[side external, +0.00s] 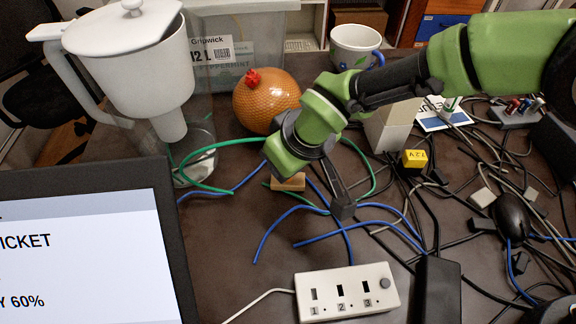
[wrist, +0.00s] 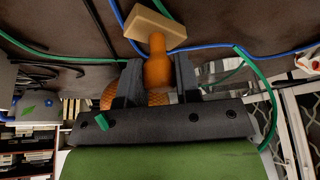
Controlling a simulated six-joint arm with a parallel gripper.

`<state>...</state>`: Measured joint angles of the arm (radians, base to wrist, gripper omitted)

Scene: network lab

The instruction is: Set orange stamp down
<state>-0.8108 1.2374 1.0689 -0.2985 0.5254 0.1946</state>
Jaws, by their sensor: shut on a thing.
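The orange stamp has an orange handle (wrist: 156,65) and a tan block base (wrist: 155,28). In the wrist view the handle sits between the two dark fingers of my gripper (wrist: 158,78), which is shut on it. In the side view only the stamp's tan base (side external: 288,182) shows clearly, just below the green wrist; the handle is hidden. One dark finger of my gripper (side external: 318,185) reaches down to its right. The base is at or close above the brown table (side external: 225,245); I cannot tell if it touches.
Green and blue cables (side external: 275,228) lie around the stamp. An orange ball (side external: 265,102) and a white pitcher (side external: 135,65) stand behind and left. A power strip (side external: 347,291) lies in front, a monitor (side external: 90,250) at left. Tangled dark cables and a yellow block (side external: 414,159) fill the right.

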